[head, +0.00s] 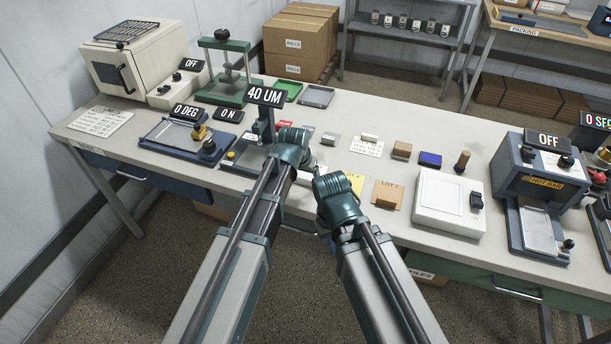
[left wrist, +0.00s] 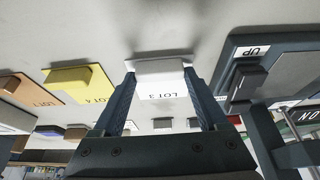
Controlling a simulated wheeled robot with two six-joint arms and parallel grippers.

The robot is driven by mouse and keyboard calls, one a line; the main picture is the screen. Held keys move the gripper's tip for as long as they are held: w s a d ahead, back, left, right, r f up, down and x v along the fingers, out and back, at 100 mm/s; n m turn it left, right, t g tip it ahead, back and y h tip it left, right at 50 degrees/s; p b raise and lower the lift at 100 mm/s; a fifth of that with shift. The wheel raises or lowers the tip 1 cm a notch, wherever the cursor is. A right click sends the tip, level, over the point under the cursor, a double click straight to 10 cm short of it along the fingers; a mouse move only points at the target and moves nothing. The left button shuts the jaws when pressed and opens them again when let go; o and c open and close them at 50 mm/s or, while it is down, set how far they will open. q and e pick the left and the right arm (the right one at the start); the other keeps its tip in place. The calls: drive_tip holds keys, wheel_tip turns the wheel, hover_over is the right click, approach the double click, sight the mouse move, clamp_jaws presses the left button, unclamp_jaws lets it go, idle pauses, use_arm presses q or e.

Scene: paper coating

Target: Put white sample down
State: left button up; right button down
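In the left wrist view the white sample (left wrist: 160,66) is a pale block at a white card marked LOT 3 (left wrist: 162,92). My left gripper (left wrist: 159,74) has one finger against each side of the block, with no clear gap. I cannot tell whether the block rests on the card or just above it. In the head view my left wrist hides most of this spot; only a white strip (head: 313,171) shows between my arms. My right gripper (head: 318,175) is beside it, and its fingers are too small and covered to read.
A yellow LOT 4 card (left wrist: 80,84) and a brown LOT card (left wrist: 18,86) lie beside it. The 40 UM device (head: 264,124) stands close to my left wrist. A white box (head: 446,204) and the hot bar unit (head: 541,170) stand at right.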

use_arm(q)
drive_tip(key=o, duration=0.3)
drive_tip(key=shift+p+v, duration=0.9)
drive_tip(key=p+v, duration=0.9)
drive_tip(key=v, duration=0.1)
drive_tip(key=shift+r+p, duration=0.3)
drive_tip(key=shift+p, duration=0.05)
drive_tip(key=shift+s, duration=0.1)
drive_tip(key=shift+a, duration=0.1)
